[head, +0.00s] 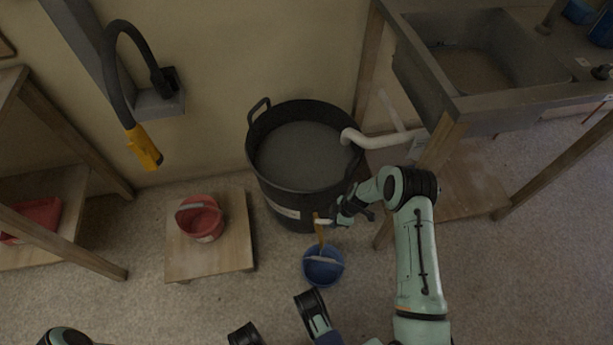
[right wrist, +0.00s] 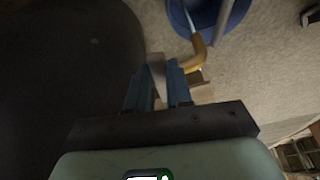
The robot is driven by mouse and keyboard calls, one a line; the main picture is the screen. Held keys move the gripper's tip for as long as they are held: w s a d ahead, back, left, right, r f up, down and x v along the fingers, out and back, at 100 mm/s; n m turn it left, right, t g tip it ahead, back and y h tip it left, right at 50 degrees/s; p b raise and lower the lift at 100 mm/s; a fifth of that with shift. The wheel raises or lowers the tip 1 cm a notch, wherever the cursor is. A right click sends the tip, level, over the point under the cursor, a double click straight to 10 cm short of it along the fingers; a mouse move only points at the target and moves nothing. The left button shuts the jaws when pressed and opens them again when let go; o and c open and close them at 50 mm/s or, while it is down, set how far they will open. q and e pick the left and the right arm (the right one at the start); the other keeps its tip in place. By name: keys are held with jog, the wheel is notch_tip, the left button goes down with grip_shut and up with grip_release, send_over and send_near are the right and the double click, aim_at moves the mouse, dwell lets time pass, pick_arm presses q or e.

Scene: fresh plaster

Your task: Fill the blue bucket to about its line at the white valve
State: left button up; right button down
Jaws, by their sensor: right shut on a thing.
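The blue bucket (head: 312,274) stands on the floor in front of the large black tub (head: 269,183). Part of it also shows at the top of the right wrist view (right wrist: 187,22). A light band crosses its mouth; I cannot tell the level inside or see its line. The white valve (head: 323,221) is low on the tub's front. An orange-brown spout piece (head: 319,234) points down from it towards the bucket. My right gripper (head: 337,218) is at the valve, shut on its pale handle (right wrist: 157,70). My left gripper is not visible.
A red bucket (head: 201,226) stands on a low wooden platform (head: 234,263). A sink bench (head: 470,100) is at the right, with a white pipe (head: 385,142) reaching the tub. A yellow-ended black hose (head: 143,146) hangs at the wall.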

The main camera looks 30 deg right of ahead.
pick_arm(q)
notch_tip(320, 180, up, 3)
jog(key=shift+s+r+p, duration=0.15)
jog(key=shift+p, duration=0.85)
pick_arm(e)
jog(key=m, duration=0.1)
jog(key=s+a+m, duration=0.1)
jog(key=m, duration=0.1)
jog(key=a+m+h, duration=0.1)
jog(key=shift+s+r+m+t, duration=0.1)
jog(key=shift+s+m+t, duration=0.2)
jog(key=shift+m+t, duration=0.1)
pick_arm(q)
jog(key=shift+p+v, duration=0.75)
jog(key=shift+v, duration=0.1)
pick_arm(e)
jog(key=a+m, duration=0.1)
jog(key=m, duration=0.1)
jog(key=s+a+m+h, duration=0.1)
jog(key=m, duration=0.1)
jog(key=shift+t, duration=0.3)
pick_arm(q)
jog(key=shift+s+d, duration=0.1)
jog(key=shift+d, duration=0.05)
pick_arm(e)
jog(key=shift+d, duration=0.1)
dwell(4.2)
